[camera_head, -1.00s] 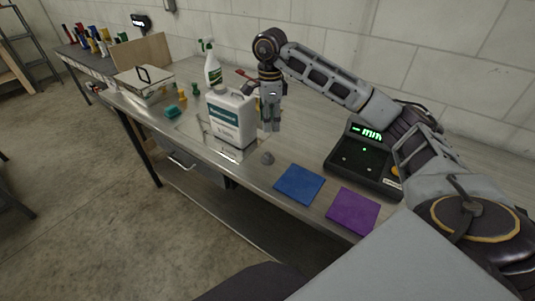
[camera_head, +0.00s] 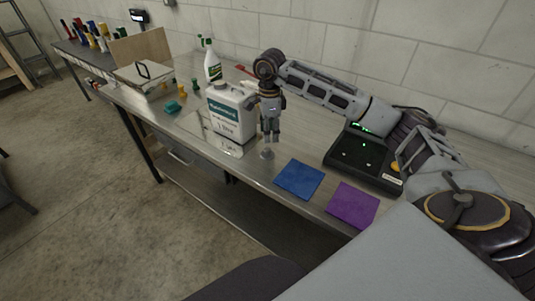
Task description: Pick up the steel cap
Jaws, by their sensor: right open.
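The steel cap (camera_head: 267,154) is a small grey piece on the metal bench top, to the right of the white jug and left of the blue square. My right gripper (camera_head: 270,141) points down just above the cap with its fingers apart. The fingertips are very close to the cap; I cannot tell whether they reach around it. My left gripper does not show.
A white jug (camera_head: 231,115) stands close to the left of the gripper. A blue square (camera_head: 299,179) and a purple square (camera_head: 352,205) lie near the front edge. A black device (camera_head: 362,160) stands to the right. A spray bottle (camera_head: 212,66) stands behind.

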